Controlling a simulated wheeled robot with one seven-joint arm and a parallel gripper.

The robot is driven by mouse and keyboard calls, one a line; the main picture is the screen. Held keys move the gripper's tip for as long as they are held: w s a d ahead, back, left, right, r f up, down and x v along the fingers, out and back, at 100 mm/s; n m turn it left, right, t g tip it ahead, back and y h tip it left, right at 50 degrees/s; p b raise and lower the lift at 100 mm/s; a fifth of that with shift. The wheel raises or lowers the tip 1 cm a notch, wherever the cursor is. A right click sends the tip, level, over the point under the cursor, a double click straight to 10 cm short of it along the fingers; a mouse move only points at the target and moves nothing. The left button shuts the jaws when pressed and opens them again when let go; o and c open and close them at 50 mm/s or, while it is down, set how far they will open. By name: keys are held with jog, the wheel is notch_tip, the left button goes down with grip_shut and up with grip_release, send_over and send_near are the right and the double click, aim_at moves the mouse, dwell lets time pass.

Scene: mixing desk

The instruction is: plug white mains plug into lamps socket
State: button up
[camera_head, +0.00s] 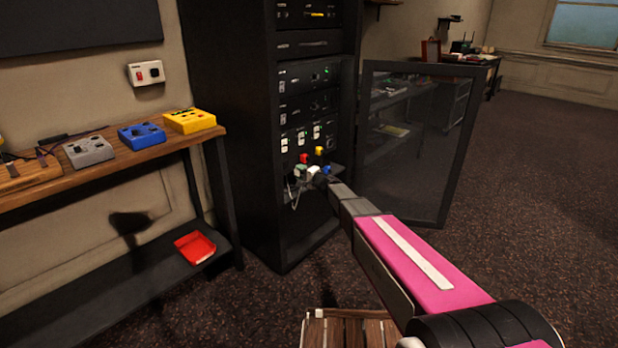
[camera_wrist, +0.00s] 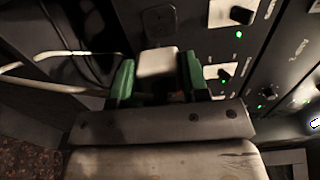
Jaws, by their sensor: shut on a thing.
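My gripper (camera_head: 317,176) reaches into the lower part of the open rack. In the wrist view its green-tipped fingers (camera_wrist: 157,78) are shut on the white mains plug (camera_wrist: 157,61), one on each side. The plug points toward a dark panel with sockets; a round socket (camera_wrist: 159,19) is just ahead of it. I cannot tell whether the plug touches the panel. The plug also shows as a small white spot in the head view (camera_head: 313,170). The socket labels are too small or cut off to read, so I cannot tell which is the lamps socket.
White switches (camera_wrist: 230,12) and green lights line the panel. Pale cables (camera_wrist: 65,86) hang left of my gripper. The rack's glass door (camera_head: 415,145) stands open at right; a wooden bench (camera_head: 110,170) is at left.

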aim_at(302, 173)
jog(key=shift+x, duration=2.35)
jog(key=shift+x, duration=0.85)
jog(key=shift+w+a, duration=0.45)
jog(key=o, duration=1.3)
jog(key=v, duration=1.1)
